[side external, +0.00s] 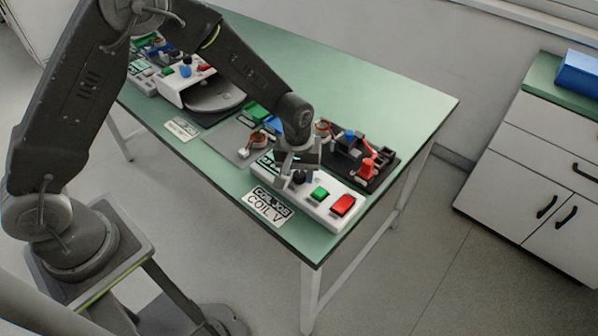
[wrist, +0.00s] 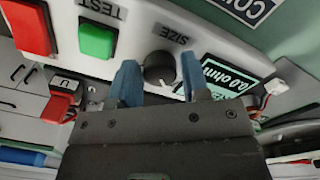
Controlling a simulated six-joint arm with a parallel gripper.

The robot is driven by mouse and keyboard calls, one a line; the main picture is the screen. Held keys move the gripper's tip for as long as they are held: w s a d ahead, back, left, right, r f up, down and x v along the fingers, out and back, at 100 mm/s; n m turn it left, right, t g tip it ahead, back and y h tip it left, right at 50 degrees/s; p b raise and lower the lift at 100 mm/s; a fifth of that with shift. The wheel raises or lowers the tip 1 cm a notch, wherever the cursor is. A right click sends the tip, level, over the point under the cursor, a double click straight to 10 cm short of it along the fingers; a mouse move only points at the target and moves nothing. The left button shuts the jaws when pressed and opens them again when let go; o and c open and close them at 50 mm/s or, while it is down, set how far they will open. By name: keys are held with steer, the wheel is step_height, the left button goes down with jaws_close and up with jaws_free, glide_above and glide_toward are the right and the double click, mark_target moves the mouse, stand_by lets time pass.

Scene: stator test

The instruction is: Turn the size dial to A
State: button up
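The size dial (wrist: 158,68) is a dark round knob on the white test box, under the upside-down word SIZE in the wrist view. Its pointer and letters cannot be made out. My gripper (wrist: 160,75) has its two blue fingers apart, one on each side of the dial, with a gap showing on both sides. In the side external view my gripper (side external: 290,182) points down over the left part of the white test box (side external: 318,213) and hides most of the dial. The fingers do not seem to touch the dial; their exact height is unclear.
Next to the dial are a green button (wrist: 97,38), a red button (wrist: 30,27) and a display (wrist: 222,75) reading 0.0 ohm. A COIL JOB, COIL V card (side external: 268,206) lies in front. A black fixture with red parts (side external: 368,165) stands behind the box.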

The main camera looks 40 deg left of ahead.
mark_target(297, 174)
steer(key=r, duration=1.3)
steer(key=shift+s+a+r, duration=0.1)
steer(key=shift+a+r, duration=0.1)
steer(key=shift+r, duration=0.2)
